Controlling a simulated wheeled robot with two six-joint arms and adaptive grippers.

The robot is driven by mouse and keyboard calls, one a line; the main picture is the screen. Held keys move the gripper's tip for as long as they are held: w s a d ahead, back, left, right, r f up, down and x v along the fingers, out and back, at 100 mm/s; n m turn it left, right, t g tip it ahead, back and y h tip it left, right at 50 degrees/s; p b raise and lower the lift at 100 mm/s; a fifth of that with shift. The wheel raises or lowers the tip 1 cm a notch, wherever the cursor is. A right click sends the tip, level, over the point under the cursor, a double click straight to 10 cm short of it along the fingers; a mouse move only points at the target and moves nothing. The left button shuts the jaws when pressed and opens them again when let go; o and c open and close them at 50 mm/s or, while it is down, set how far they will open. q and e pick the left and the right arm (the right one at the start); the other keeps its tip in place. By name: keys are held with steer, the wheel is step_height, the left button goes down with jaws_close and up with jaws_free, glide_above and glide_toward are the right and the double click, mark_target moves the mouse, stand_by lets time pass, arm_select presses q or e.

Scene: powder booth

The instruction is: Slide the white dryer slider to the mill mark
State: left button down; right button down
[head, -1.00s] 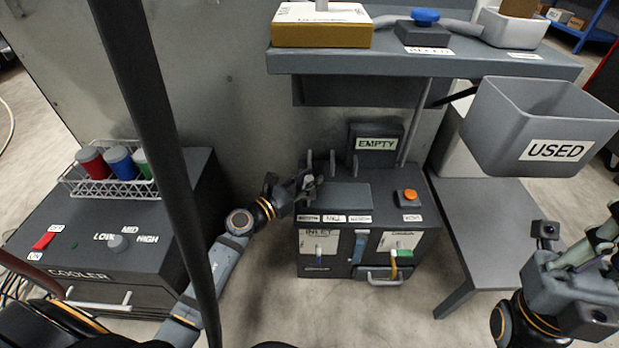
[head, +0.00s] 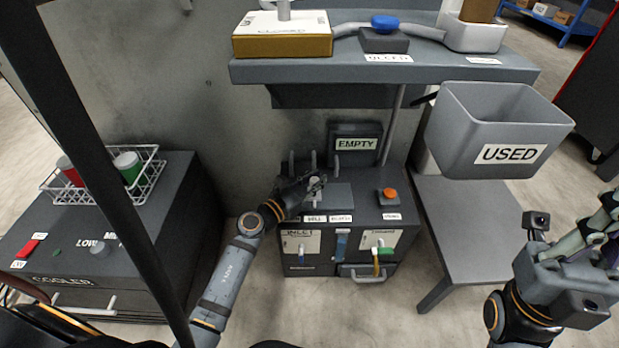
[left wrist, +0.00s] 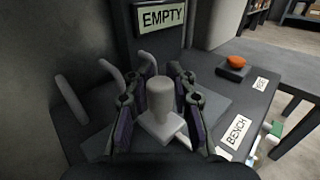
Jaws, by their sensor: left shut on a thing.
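The white slider (left wrist: 160,100), a rounded knob on a square base, stands upright between the fingers of my left gripper (left wrist: 158,112) in the left wrist view. The fingers are shut on it. In the head view my left gripper (head: 318,184) is over the top of the dark dryer box (head: 362,207) and mostly hides the slider. Small white labels line the box's front edge. One, apparently the mill mark (head: 315,218), is just in front of the gripper. The bench label (left wrist: 236,134) is to its right. My right gripper (head: 600,232) is at the right edge, its fingers unclear.
Several upright grey prongs (left wrist: 75,98) stand left of the slider. An EMPTY box (head: 356,144) is behind, and an orange button (head: 388,193) is to the right. The USED bin (head: 510,154) hangs at the right; the cooler (head: 140,240) is at the left.

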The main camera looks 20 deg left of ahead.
arm_select(q)
steer(key=shift+s+f, duration=0.1)
steer(key=c, duration=1.5)
jaws_free()
steer(key=o, duration=0.4)
steer(key=v, duration=1.2)
